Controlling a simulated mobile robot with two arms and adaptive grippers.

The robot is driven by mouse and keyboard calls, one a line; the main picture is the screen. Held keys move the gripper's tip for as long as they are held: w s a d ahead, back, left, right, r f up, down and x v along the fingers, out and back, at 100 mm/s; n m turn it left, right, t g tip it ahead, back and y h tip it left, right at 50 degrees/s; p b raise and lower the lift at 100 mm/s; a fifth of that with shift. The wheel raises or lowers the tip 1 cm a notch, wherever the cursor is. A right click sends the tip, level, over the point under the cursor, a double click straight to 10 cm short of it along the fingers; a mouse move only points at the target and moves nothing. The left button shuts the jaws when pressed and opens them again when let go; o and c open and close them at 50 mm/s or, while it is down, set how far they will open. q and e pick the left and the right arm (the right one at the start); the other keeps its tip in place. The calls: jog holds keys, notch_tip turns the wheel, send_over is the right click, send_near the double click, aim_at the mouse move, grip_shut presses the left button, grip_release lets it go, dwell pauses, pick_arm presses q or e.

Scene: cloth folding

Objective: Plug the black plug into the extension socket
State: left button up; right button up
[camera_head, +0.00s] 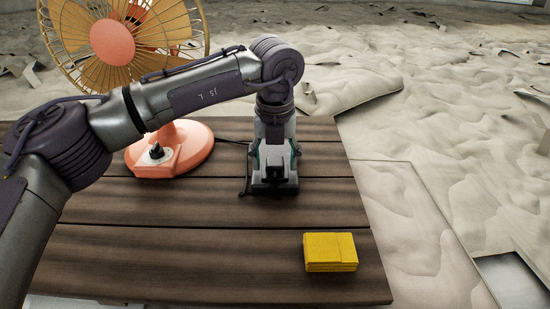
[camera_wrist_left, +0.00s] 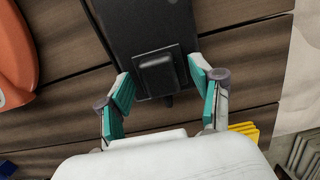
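My left gripper (camera_head: 273,174) points down over the middle of the wooden table. It also shows in the left wrist view (camera_wrist_left: 160,75), with its two teal-padded fingers spread apart. A small raised black block (camera_wrist_left: 157,74), which looks like the plug, is between the fingers, with a visible gap on each side. It lies against a larger flat black slab (camera_wrist_left: 140,22), which looks like the extension socket. I cannot tell whether the plug is seated in it. In the head view my gripper and wrist hide most of both. My right gripper is in neither view.
An orange fan with a round base (camera_head: 195,150) stands at the table's back left; a dark cord (camera_head: 246,175) runs beside my gripper. A yellow block (camera_head: 330,252) lies at the front right. The wooden table (camera_head: 180,265) is clear at the front left. Rubble-strewn ground surrounds it.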

pick_arm(q)
jog(key=shift+r, duration=0.1)
notch_tip(320, 180, up, 12)
jog(key=s, duration=0.1)
jog(key=shift+s, duration=0.2)
dwell(0.5)
